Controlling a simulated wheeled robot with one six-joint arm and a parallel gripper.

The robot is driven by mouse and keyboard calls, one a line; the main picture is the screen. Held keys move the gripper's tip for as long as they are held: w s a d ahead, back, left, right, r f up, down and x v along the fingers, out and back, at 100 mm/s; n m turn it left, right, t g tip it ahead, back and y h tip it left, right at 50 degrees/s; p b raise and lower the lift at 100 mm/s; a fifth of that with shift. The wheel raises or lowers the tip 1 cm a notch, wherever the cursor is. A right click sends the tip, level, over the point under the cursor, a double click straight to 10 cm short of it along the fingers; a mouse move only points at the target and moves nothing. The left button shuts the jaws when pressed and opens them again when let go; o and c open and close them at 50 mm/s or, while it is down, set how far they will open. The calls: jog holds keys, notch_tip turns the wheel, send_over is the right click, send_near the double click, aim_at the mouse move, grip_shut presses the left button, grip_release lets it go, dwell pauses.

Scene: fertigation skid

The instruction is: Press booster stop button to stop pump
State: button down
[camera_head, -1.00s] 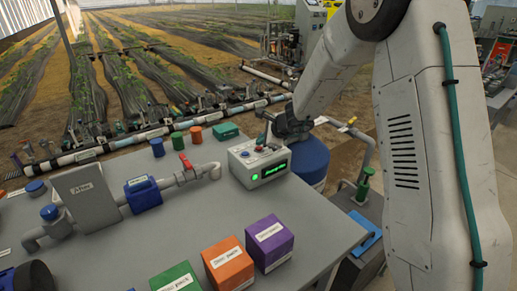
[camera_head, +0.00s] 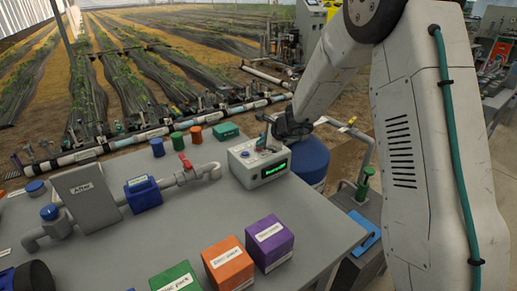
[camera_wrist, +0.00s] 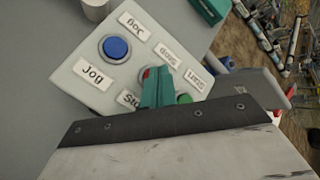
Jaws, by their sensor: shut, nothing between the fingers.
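The booster control box (camera_head: 243,175) is pale grey and stands at the far right corner of the grey table, with green text on its dark front display (camera_head: 275,171). In the wrist view its top panel (camera_wrist: 85,85) carries a blue button (camera_wrist: 116,47) and labels reading Jog, Stop and Start. A red button (camera_wrist: 146,73) shows only as a sliver beside my teal fingertips. A green button (camera_wrist: 184,98) is partly hidden behind them. My gripper (camera_wrist: 157,78) is shut and empty, its tips over the red button; contact is hard to tell. In the head view my gripper (camera_head: 264,140) is above the box.
A grey pipe with a red-handled valve (camera_head: 186,162) runs left of the box. Purple (camera_head: 269,243), orange (camera_head: 229,266) and green (camera_head: 176,278) blocks sit at the table's front. A blue drum (camera_head: 310,160) stands behind the table's right edge.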

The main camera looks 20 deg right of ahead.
jog(key=shift+r, duration=0.1)
dwell(0.4)
jog(key=shift+r, duration=0.65)
jog(key=shift+r, duration=2.5)
